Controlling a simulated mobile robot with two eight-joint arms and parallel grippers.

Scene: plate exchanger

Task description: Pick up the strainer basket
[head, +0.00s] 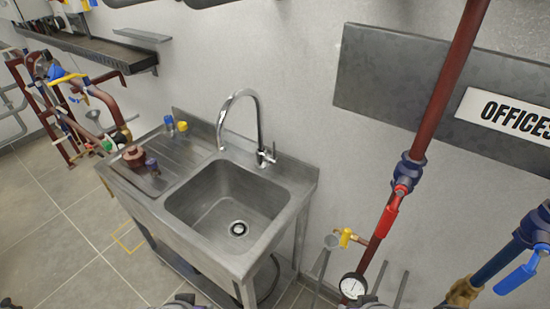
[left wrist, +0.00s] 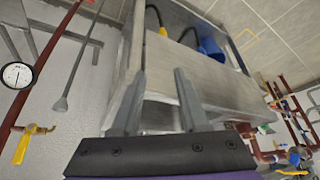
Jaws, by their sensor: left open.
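In the head view a steel sink (head: 281,179) stands against the wall. A small round metal piece with a dark centre (head: 238,229) sits at the drain in its basin. I cannot tell whether this is the strainer basket, and no other piece is clearly one. My left gripper (left wrist: 157,98) shows in the left wrist view with its two grey fingers apart and nothing between them. The sink's stand (left wrist: 185,65) shows beyond the fingers, apart from them. My right gripper's fingers are not seen.
The drainboard holds a blue-topped cup (head: 169,123), a yellow-topped cup (head: 182,127) and a purple piece (head: 152,166). A curved tap (head: 240,95) rises behind the basin. Red pipe with a red valve handle (head: 391,214) and a gauge (head: 352,286) stand to the right.

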